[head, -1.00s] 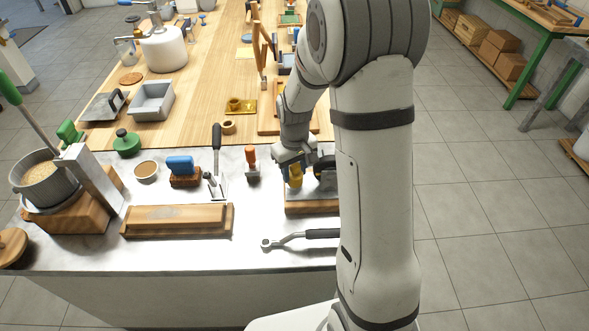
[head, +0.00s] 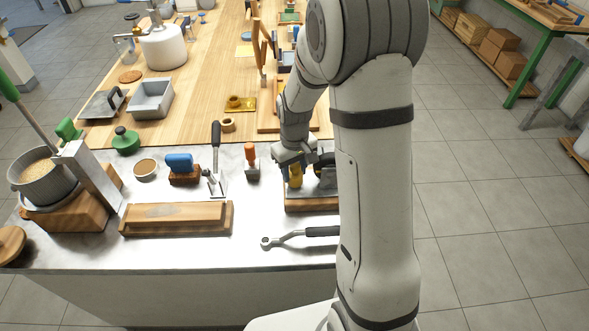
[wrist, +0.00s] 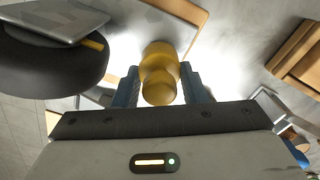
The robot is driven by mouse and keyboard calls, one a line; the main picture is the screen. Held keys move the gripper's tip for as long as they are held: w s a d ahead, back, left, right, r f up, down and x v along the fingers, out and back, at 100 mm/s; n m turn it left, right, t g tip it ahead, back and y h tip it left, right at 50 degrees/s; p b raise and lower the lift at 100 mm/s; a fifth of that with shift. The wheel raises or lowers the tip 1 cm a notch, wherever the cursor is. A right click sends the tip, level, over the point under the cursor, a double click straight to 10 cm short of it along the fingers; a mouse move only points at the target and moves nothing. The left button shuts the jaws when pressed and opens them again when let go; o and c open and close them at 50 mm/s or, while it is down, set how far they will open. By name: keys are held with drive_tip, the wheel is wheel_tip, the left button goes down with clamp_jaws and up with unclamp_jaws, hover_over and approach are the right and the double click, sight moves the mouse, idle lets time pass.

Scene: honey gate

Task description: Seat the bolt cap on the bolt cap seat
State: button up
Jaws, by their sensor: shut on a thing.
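My gripper (head: 293,167) points down over the right end of the counter. It is shut on a yellow, rounded, stepped piece (wrist: 160,72), which I take to be the bolt cap. The wrist view shows the piece between the two blue fingers (wrist: 161,88). In the head view the yellow piece (head: 295,179) shows just below the fingers, above or at a wooden block (head: 305,205). I cannot tell whether it touches the block. I cannot pick out the bolt cap seat for sure; my arm hides part of this area.
A dark round wheel-like thing (wrist: 45,65) is close beside my gripper. A ratchet wrench (head: 300,236) lies in front of the block. An orange-handled tool (head: 251,160) and a long wooden block (head: 175,218) are to the left.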

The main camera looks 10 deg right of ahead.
drive_tip(key=shift+f+b, duration=0.4)
drive_tip(key=shift+b, duration=0.05)
idle(0.6)
idle(0.8)
drive_tip(key=o, duration=0.8)
drive_tip(key=shift+r, duration=0.2)
drive_tip(key=shift+r+p, duration=1.15)
drive_tip(key=shift+r, duration=0.45)
drive_tip(key=o, duration=0.5)
